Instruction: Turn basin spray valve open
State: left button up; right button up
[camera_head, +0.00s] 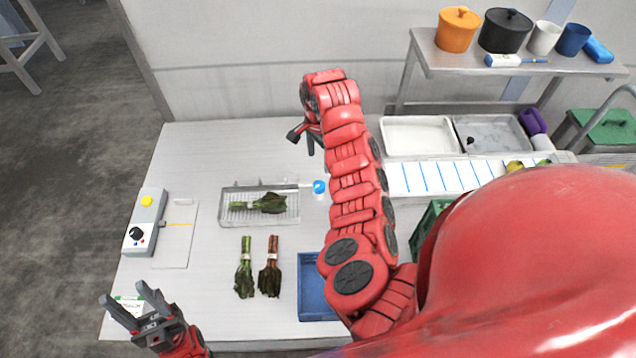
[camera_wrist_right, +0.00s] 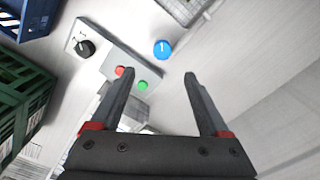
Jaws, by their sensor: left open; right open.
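A round blue knob with a white mark, which looks like the valve (camera_head: 319,187), stands on the table beside the wire-rack tray. In the right wrist view the blue knob (camera_wrist_right: 162,50) lies beyond and between my fingertips, apart from them. My right gripper (camera_head: 303,140) is partly hidden by its own arm in the head view, at the table's far side beyond the knob. In the right wrist view my right gripper (camera_wrist_right: 159,76) is open and empty. My left gripper (camera_head: 123,296) is open and empty at the table's front left corner.
A tray (camera_head: 225,216) holds greens, with two bunches (camera_head: 244,270) in front. A control box (camera_head: 146,220) stands at left. Red and green buttons (camera_wrist_right: 143,85) and a black knob (camera_wrist_right: 86,48) are near the blue knob. Sink basins (camera_head: 418,136) lie right of my arm.

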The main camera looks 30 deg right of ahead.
jog(key=b, duration=0.3)
send_over(318, 185)
notch_tip(318, 185, down, 8)
jog(key=shift+f, duration=0.15)
jog(key=shift+f+p, duration=0.65)
jog(key=shift+f, duration=1.85)
grip_shut()
